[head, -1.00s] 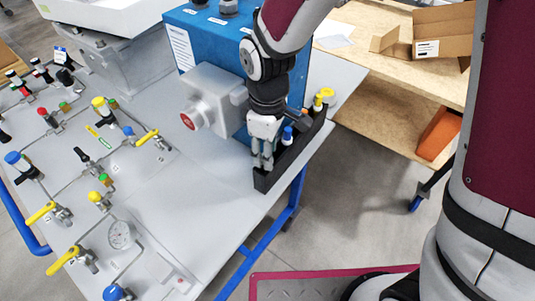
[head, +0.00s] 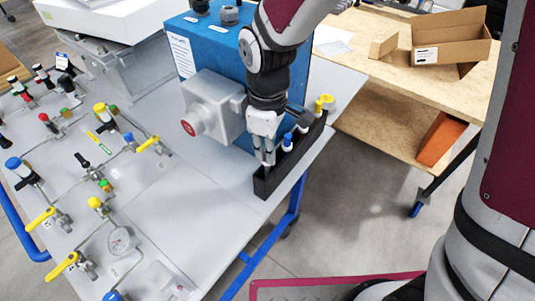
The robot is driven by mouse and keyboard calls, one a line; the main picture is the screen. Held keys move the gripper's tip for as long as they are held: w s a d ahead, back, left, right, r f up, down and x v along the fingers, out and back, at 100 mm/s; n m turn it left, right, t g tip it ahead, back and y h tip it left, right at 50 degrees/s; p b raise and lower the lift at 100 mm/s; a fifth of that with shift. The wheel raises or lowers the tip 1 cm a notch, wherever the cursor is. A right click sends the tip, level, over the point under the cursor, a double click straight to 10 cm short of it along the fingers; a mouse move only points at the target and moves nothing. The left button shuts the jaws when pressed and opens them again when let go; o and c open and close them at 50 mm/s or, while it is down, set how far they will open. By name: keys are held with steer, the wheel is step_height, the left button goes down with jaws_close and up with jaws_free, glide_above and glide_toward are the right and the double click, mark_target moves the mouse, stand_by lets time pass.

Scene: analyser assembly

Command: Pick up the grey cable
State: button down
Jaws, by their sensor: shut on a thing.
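My gripper (head: 265,158) points down over the near end of a narrow black rack (head: 263,186) on the grey table's right edge. Its fingers are closed on a small piece at that end, which I take to be the grey cable. The fingers hide most of it, so its shape and how far it sits in the rack cannot be told. Behind it in the same rack stand a blue-and-white connector (head: 287,142), another partly hidden blue-topped one and yellow-topped ones (head: 323,104) at the far end.
A blue box (head: 197,50) with a grey housing and red knob (head: 188,128) stands close left of my gripper. Piping with coloured valves (head: 64,263) covers the table's left side. A wooden bench (head: 375,97) with an open carton (head: 450,45) stands at right.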

step_height(320, 180, up, 22)
steer(key=p, duration=0.6)
steer(key=shift+r, duration=0.25)
steer(key=shift+f, duration=0.15)
stand_by(0.3)
